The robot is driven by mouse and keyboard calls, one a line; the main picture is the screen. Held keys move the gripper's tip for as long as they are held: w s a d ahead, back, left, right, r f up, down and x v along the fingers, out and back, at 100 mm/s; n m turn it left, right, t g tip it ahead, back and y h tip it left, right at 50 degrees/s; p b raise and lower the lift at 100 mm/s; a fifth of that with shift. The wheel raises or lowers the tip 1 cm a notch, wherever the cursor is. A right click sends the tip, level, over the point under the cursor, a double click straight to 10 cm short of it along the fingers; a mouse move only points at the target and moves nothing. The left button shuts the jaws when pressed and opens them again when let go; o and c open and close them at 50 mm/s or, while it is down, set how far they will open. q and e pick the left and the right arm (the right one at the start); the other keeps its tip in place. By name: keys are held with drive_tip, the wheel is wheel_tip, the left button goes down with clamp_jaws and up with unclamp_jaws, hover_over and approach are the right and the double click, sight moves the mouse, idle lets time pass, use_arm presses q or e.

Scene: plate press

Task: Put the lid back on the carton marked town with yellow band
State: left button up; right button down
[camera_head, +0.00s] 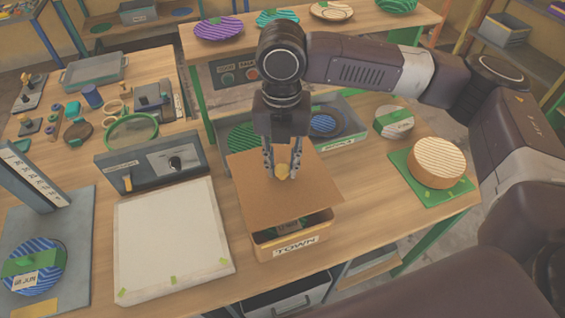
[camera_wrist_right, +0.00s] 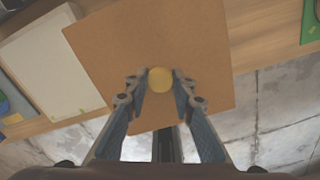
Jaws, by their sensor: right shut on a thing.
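The carton (camera_head: 262,247) marked TOWN stands open at the table's front edge, with an orange-yellow strip along its front beside the white label (camera_head: 296,247). Something dark shows inside through the front gap. A flat brown lid (camera_head: 250,187) with a small round yellow knob (camera_head: 283,172) hangs above the carton, covering its rear from view. My right gripper (camera_head: 283,165) is shut on the knob from above. The right wrist view shows the lid (camera_wrist_right: 130,45) and the knob (camera_wrist_right: 160,79) between both fingertips (camera_wrist_right: 160,88). My left gripper is in neither view.
A white board (camera_head: 172,240) lies left of the carton, with a grey control box (camera_head: 150,168) behind it. A blue striped plate (camera_head: 35,266) sits on a stand at far left. A green mat (camera_head: 445,190) with a round striped block (camera_head: 437,160) lies to the right.

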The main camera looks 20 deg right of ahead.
sight(282, 183)
wheel_tip(282, 183, down, 3)
drive_tip(key=b, duration=0.3)
drive_tip(key=shift+f, duration=0.1)
drive_tip(key=shift+f+b, duration=0.3)
drive_tip(key=shift+f, duration=0.8)
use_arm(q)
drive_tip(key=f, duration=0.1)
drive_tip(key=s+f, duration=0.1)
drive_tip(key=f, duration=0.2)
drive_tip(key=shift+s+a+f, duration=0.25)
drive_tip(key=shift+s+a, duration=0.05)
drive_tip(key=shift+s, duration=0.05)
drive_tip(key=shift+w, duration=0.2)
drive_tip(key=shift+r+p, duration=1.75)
use_arm(e)
drive_tip(key=shift+f, duration=0.1)
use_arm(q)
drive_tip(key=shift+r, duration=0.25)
use_arm(e)
drive_tip(key=shift+f, duration=0.5)
use_arm(q)
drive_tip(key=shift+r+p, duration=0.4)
drive_tip(key=shift+p, duration=0.25)
use_arm(e)
drive_tip(key=shift+f, duration=0.2)
idle(0.5)
drive_tip(key=c, duration=1.5)
unclamp_jaws()
drive_tip(key=shift+c, duration=0.2)
